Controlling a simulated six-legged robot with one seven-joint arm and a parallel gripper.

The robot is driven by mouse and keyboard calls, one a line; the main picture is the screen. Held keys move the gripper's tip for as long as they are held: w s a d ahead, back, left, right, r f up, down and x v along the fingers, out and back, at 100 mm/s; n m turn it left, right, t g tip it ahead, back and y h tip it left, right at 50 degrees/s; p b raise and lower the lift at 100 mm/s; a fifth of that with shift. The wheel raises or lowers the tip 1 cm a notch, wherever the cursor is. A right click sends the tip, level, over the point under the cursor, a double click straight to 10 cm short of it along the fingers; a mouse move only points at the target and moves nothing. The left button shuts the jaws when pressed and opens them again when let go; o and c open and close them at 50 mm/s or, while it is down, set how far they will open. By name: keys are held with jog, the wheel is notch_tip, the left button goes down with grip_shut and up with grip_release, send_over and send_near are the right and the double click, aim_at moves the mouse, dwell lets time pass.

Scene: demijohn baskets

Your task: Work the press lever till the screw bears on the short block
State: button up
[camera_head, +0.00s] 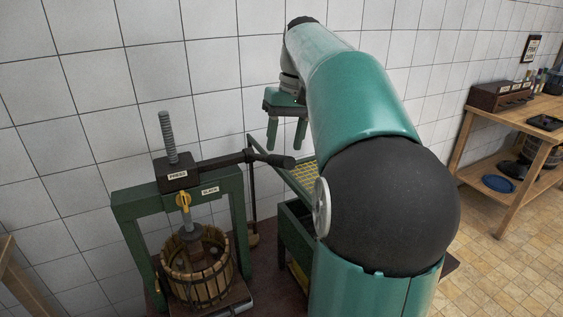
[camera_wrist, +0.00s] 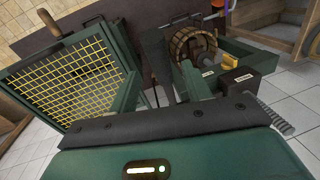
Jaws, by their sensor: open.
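The press (camera_head: 125,215) has a green frame and a threaded screw (camera_head: 168,138) through a black head labelled PRESS. The press lever (camera_head: 228,160) runs right from the head and ends in a thick dark grip (camera_head: 280,161). My gripper (camera_head: 286,146) is open and empty, fingers down, just above the grip in the head view; I cannot tell the depth gap. In the wrist view my gripper (camera_wrist: 165,92) has its fingers apart. The screw's lower end stands over the slatted basket (camera_head: 197,282). Brown wood, perhaps the short block, shows inside; contact is unclear.
A green box with a yellow mesh screen (camera_wrist: 72,75) stands right of the press. A yellow catch (camera_head: 184,201) sits on the press front beside a small label. A wooden bench (camera_head: 530,124) is far right. The tiled wall is close behind.

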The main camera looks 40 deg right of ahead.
aim_at(282, 162)
jog(key=f, duration=0.4)
jog(key=a+f, duration=0.1)
jog(key=f, duration=0.1)
jog(key=shift+w, duration=0.2)
grip_shut()
